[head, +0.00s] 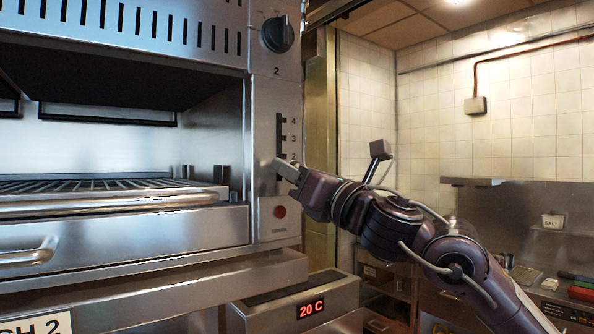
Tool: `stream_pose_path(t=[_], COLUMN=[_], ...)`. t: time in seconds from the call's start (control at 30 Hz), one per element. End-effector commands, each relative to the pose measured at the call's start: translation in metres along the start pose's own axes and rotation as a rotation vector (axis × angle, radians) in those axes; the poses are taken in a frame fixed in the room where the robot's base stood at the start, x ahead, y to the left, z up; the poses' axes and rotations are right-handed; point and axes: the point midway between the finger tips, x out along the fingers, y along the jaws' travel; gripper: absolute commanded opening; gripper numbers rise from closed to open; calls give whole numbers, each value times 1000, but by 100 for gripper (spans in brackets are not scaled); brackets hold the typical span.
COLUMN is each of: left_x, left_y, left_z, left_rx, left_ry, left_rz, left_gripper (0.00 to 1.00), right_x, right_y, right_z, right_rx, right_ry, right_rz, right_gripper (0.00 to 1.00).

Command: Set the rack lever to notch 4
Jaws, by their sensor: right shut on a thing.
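The lever slot (279,132) is a dark vertical notched opening in the grill's steel side panel, with the marks 4, 3 and 2 readable from the top down. My right gripper (284,170) is at the lower part of this slot, just below the mark 2. It is shut on the rack lever, which its fingers mostly hide. The upper slot by 3 and 4 is empty. The grill rack (95,186) sits low in the open grill chamber at left. My left gripper is not in view.
A black knob (277,35) is above the slot and a red button (280,212) below it. A steel unit with a 20 C display (311,309) stands lower down. A shelf (472,182) is on the tiled wall at right. Open room lies right of the panel.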

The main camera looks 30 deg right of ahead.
Motion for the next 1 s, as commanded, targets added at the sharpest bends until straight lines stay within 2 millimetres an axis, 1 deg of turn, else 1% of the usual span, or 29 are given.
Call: stream_pose_path(t=[0.03, 0.1, 0.2, 0.3, 0.47, 0.83, 0.87, 1.0], left_x=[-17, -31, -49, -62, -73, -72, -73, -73], left_y=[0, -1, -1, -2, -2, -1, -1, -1], left_z=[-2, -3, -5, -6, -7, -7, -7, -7], left_rx=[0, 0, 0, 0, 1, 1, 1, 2], left_ry=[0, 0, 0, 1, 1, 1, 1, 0], left_rz=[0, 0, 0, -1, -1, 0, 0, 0], left_gripper=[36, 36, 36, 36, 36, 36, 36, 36], right_x=[6, 12, 21, 27, 33, 32, 32, 33], right_y=[3, 6, 11, 14, 17, 17, 17, 17], right_z=[27, 45, 67, 82, 93, 97, 97, 96], right_rx=[6, 7, 8, 6, 5, 6, 6, 5], right_ry=[-22, -26, -28, -25, -19, -27, -28, -25], right_rz=[0, -1, -1, -2, -1, -2, -2, -1], right_gripper=[0, 0, 0, 0, 0, 0, 38, 56])
